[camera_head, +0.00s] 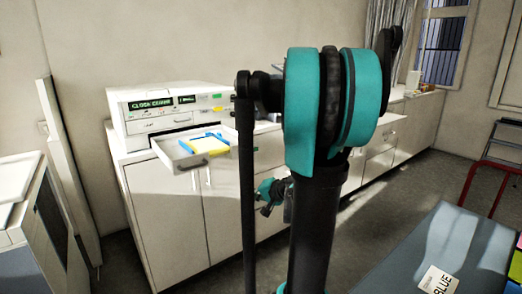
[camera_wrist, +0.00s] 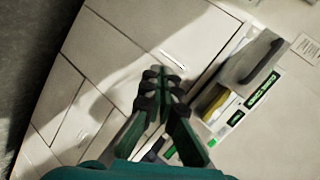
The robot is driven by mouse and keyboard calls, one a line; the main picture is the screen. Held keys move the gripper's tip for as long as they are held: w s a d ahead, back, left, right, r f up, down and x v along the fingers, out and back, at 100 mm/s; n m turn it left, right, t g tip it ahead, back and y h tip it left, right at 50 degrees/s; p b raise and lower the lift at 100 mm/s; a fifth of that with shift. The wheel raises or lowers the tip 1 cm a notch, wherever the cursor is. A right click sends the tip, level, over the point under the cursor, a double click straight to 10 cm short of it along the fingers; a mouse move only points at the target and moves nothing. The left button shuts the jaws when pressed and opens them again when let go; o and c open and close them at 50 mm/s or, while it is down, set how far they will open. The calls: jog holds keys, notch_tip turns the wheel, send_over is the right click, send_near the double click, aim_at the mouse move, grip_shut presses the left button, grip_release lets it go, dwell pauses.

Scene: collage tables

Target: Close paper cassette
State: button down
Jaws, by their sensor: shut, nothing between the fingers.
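The paper cassette (camera_head: 169,158) is a shallow light-grey drawer pulled out of the front of a white machine (camera_head: 135,128) on a cabinet. It holds yellow and blue sheets or pads (camera_head: 207,145). In the wrist view the cassette (camera_wrist: 256,58) is at the upper right, with some yellow showing beside it. My gripper (camera_wrist: 162,80) is shut and empty, left of the cassette in the wrist view and apart from it. In the head view my gripper (camera_head: 270,192) is lower and to the right of the cassette, partly behind my arm.
A white cabinet (camera_head: 165,215) with doors and handles stands under the machine, and a counter runs along the wall to the right. A blue-grey table (camera_head: 455,240) with a "BLUE" card is at the lower right.

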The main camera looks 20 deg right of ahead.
aim_at(221, 127)
jog(key=w+d+r+m+t, duration=0.3)
jog(key=w+d+r+t, duration=0.15)
jog(key=d, duration=0.35)
jog(key=w+d+r+m+t, duration=0.3)
jog(key=d+r, duration=0.2)
jog(key=d, duration=0.4)
jog(key=shift+g+h, duration=0.25)
jog(key=shift+h, duration=0.15)
jog(key=x, duration=1.3)
jog(key=shift+w+a+r, duration=0.1)
jog(key=shift+w+a, duration=0.05)
jog(key=shift+a, duration=0.1)
jog(key=x, duration=3.7)
jog(key=shift+w, duration=0.2)
jog(key=shift+w+a, duration=0.2)
jog(key=shift+w, duration=0.45)
